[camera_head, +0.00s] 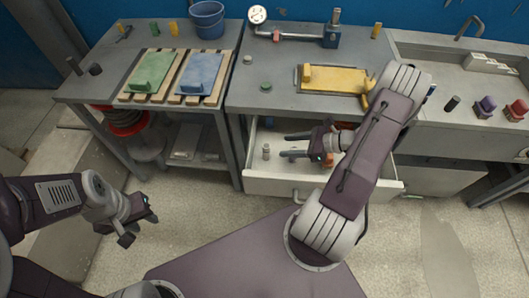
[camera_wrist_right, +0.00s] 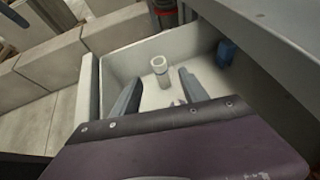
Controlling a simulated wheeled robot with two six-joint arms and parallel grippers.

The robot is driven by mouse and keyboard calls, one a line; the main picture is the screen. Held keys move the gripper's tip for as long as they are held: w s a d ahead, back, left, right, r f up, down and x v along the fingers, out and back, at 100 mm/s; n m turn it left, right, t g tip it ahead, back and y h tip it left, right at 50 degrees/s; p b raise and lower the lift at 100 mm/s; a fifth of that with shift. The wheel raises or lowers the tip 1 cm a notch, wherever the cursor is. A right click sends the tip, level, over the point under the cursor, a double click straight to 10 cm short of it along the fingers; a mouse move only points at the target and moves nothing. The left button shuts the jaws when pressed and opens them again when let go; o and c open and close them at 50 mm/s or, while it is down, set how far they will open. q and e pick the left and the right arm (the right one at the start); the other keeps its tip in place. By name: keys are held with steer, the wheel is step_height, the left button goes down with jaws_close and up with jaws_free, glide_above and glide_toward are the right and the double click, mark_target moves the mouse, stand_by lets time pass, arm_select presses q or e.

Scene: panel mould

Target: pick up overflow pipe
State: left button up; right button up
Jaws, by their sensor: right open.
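A small pale upright pipe (camera_head: 266,152), which looks like the overflow pipe, stands in the open drawer (camera_head: 270,187). In the right wrist view the pipe (camera_wrist_right: 160,70) shows its round open top, just beyond the fingertips and between their lines. My right gripper (camera_head: 284,147) is inside the drawer area, to the right of the pipe, with its fingers apart and pointing at it. Nothing shows between the fingers. My left gripper (camera_head: 141,227) hangs over the floor at the left, fingers apart and empty.
The drawer's walls and the bench edge (camera_head: 250,112) above it surround my right gripper. A small blue item (camera_wrist_right: 226,52) lies at the drawer's side, and an orange item (camera_head: 328,160) sits behind my gripper. A yellow panel mould (camera_head: 335,80) lies on the bench.

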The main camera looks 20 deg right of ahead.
mark_target(266, 145)
steer(key=x, duration=0.4)
steer(key=shift+w+a, duration=0.1)
steer(key=x, duration=0.5)
steer(key=shift+w+a+b, duration=0.1)
steer(key=shift+b, duration=0.25)
jaws_close()
